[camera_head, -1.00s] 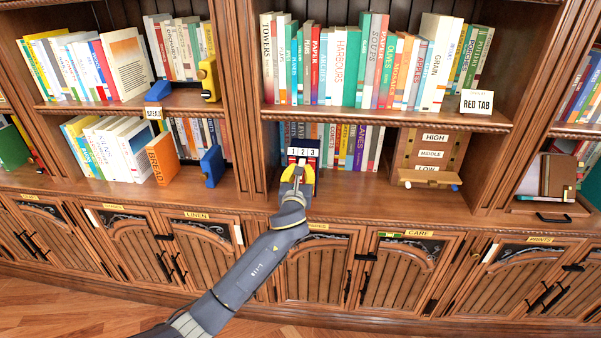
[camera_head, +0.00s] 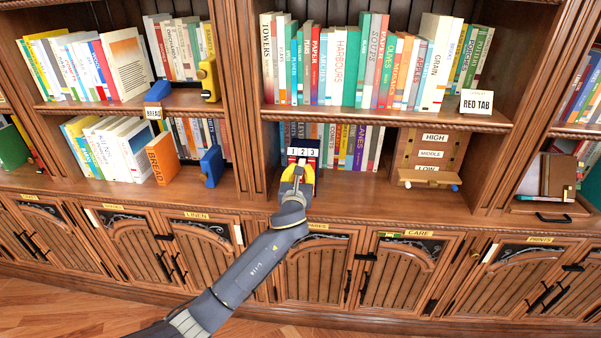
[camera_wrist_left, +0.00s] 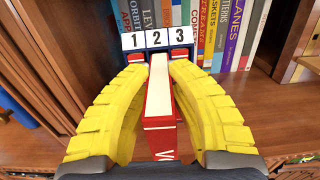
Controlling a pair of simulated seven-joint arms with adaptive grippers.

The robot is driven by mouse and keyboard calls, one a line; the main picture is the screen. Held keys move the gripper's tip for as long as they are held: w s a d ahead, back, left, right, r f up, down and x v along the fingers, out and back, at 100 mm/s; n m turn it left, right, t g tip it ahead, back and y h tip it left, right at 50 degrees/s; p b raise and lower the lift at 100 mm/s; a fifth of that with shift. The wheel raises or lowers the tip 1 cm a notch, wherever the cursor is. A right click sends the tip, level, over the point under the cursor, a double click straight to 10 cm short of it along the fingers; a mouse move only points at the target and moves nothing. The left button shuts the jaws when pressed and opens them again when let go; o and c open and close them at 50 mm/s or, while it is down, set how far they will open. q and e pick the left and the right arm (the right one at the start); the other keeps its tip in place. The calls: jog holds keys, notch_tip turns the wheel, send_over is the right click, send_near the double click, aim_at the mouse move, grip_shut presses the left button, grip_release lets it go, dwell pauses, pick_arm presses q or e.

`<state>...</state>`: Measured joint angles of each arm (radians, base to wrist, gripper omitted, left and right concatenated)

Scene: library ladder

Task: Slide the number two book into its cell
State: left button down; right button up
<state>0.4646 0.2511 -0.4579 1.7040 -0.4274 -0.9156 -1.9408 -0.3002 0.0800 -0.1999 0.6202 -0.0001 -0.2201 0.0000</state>
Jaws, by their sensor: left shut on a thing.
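The small cell box (camera_head: 303,152) stands on the lower middle shelf, with number labels 1, 2 and 3 on its top front. In the left wrist view the box (camera_wrist_left: 157,38) has red items showing in the outer cells. My left gripper (camera_head: 297,178) is in front of it. In the wrist view its yellow fingers (camera_wrist_left: 158,78) are shut on a red book (camera_wrist_left: 162,132) with a pale page edge. The book lies in line with the label 2, its far end at the middle cell's mouth. How deep it sits is hard to tell. My right gripper is not in view.
A row of books (camera_head: 352,147) stands behind the cell box. A wooden upright (camera_wrist_left: 45,65) is close on the left. A wooden board marked HIGH, MIDDLE and LOW (camera_head: 430,155) stands to the right, with bare shelf (camera_head: 360,188) between.

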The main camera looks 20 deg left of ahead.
aim_at(302, 160)
pick_arm(q)
jog(key=shift+w+a+r, duration=0.1)
jog(key=shift+w+a, duration=0.05)
jog(key=shift+w, duration=0.75)
jog(key=shift+w+a+f, duration=0.1)
jog(key=shift+w+a, duration=0.1)
jog(key=shift+w, duration=0.65)
jog(key=shift+w+a+r, duration=0.1)
jog(key=shift+w+a, duration=0.05)
jog(key=shift+w, duration=0.75)
jog(key=c, duration=1.2)
grip_release()
